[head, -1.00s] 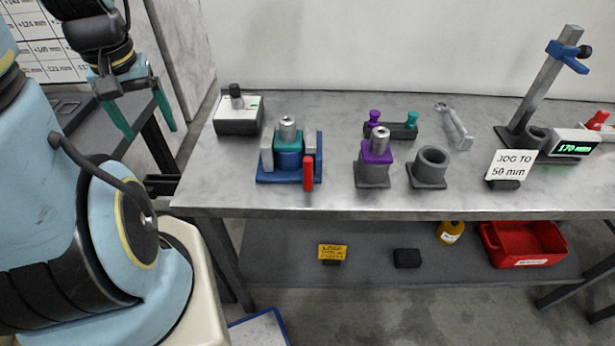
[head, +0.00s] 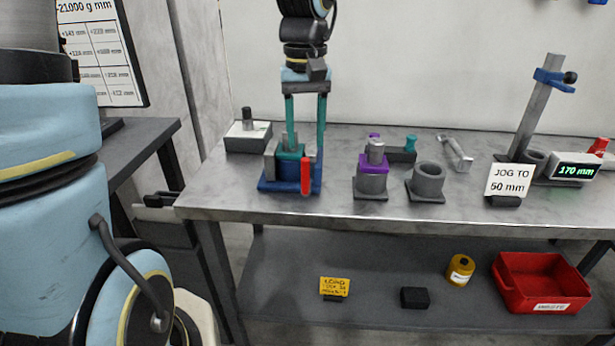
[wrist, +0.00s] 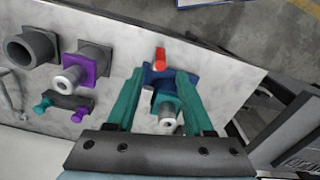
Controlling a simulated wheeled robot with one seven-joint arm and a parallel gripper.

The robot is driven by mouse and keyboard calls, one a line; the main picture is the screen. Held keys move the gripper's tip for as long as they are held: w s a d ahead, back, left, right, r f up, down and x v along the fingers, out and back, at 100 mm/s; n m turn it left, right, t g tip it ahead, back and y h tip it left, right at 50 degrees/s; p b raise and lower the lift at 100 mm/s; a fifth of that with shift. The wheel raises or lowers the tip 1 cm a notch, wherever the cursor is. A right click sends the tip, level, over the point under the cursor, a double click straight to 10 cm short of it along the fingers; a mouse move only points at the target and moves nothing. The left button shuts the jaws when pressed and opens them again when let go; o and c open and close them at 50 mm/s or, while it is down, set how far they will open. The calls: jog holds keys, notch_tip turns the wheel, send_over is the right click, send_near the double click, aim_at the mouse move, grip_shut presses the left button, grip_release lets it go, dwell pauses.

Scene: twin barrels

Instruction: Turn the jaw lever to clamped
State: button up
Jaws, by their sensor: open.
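The jaw lever (head: 306,176) is a red upright bar at the front right of a blue clamp fixture (head: 270,186) on the bench. It also shows in the wrist view as a red lever (wrist: 160,56) beyond the fingertips. The fixture holds a teal-collared barrel (head: 291,150) with a metal top, between grey jaws. My gripper (head: 306,145) points down over the fixture. Its teal fingers are open and apart, one on either side of the barrel top in the wrist view (wrist: 160,82). Whether a finger touches the fixture I cannot tell.
A purple-collared barrel (head: 373,165) and a grey empty socket (head: 427,182) stand to the right. Behind are a rack with purple and teal knobs (head: 400,152) and a switch box (head: 247,137). A sign (head: 508,181) and display (head: 575,170) stand farther right.

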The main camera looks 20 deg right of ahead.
aim_at(306, 187)
notch_tip(306, 187, down, 8)
jog(key=shift+f, duration=0.1)
dwell(0.4)
grip_shut()
dwell(1.2)
